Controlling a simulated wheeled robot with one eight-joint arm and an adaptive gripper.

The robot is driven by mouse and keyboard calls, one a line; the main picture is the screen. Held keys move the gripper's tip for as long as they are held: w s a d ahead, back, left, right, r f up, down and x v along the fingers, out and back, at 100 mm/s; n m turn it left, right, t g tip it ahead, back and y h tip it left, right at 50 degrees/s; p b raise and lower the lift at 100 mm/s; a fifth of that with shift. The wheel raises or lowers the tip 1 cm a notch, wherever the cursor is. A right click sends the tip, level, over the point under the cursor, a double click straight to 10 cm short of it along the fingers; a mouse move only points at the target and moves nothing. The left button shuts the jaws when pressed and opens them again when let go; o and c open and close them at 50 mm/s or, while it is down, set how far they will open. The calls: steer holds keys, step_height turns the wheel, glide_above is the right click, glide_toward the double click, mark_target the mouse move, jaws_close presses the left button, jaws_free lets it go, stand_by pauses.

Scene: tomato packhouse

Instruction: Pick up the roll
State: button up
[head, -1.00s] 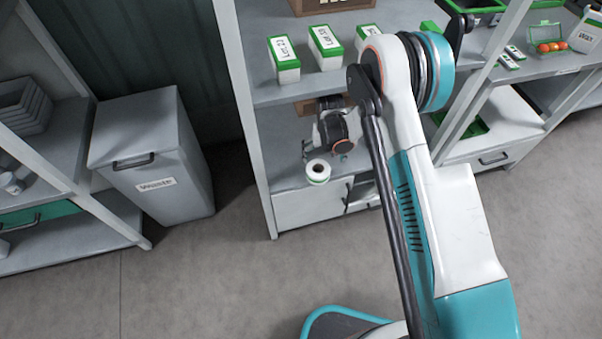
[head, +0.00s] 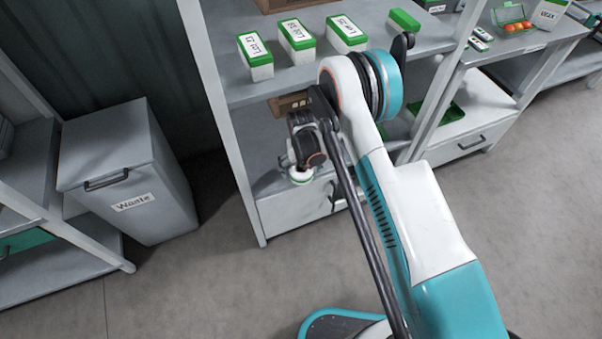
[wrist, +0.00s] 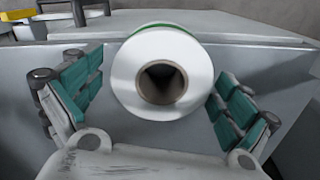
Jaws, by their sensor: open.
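The roll (wrist: 128,75) is white with a green band on its far edge and a brown hollow core. In the wrist view it lies between the two teal-padded fingers of my gripper (wrist: 160,100). The fingers are spread, with a visible gap on each side of the roll. In the head view the roll (head: 300,176) shows partly below my gripper (head: 301,170), at the front of the lower shelf. My gripper and wrist hide much of it there.
The shelf unit holds several white-and-green boxes (head: 297,40) on its upper board. A grey waste bin (head: 125,170) stands to the left. A cardboard box (head: 290,103) sits behind my wrist on the lower shelf. The floor (head: 200,290) in front is clear.

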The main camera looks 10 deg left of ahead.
steer(key=shift+c, duration=0.5)
steer(key=c, duration=1.2)
steer(key=shift+o, duration=0.2)
steer(key=shift+r, duration=0.1)
